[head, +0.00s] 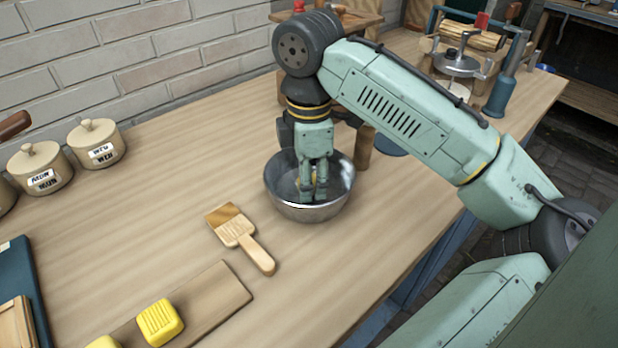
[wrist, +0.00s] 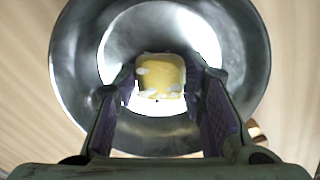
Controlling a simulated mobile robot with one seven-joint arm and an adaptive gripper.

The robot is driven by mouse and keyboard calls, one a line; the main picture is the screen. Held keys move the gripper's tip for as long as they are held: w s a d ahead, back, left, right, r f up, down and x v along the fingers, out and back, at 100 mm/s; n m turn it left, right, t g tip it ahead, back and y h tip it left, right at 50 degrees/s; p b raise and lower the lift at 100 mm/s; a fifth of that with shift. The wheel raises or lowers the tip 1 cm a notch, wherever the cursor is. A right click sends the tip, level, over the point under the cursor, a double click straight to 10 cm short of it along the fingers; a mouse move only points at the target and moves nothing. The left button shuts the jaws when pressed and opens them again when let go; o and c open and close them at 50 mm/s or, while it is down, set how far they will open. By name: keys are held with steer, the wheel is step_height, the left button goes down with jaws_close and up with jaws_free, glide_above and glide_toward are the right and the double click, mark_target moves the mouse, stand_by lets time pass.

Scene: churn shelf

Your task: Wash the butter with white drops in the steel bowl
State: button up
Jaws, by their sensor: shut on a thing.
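The steel bowl (head: 292,210) stands on the wooden table, and its shiny inside fills much of the wrist view (wrist: 75,60). The yellow butter with white drops (wrist: 160,75) is inside the bowl, between my fingers. My gripper (head: 314,193) points down into the bowl and is shut on this butter; it also shows in the wrist view (wrist: 165,100). In the head view the fingers hide most of the held butter. I cannot tell whether the butter touches the bowl's bottom.
A wooden paddle (head: 240,235) lies left of the bowl. Yellow butter blocks (head: 160,322) are on a board (head: 215,298) at the front. Lidded jars (head: 97,145) stand by the brick wall. Clear table lies between the jars and the bowl. A wooden stand (head: 364,145) is just behind the bowl.

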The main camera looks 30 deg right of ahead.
steer(key=shift+a, duration=0.3)
step_height(320, 180, up, 8)
steer(key=p, duration=0.8)
steer(key=shift+f, duration=0.2)
stand_by(1.0)
steer(key=shift+r, duration=1.95)
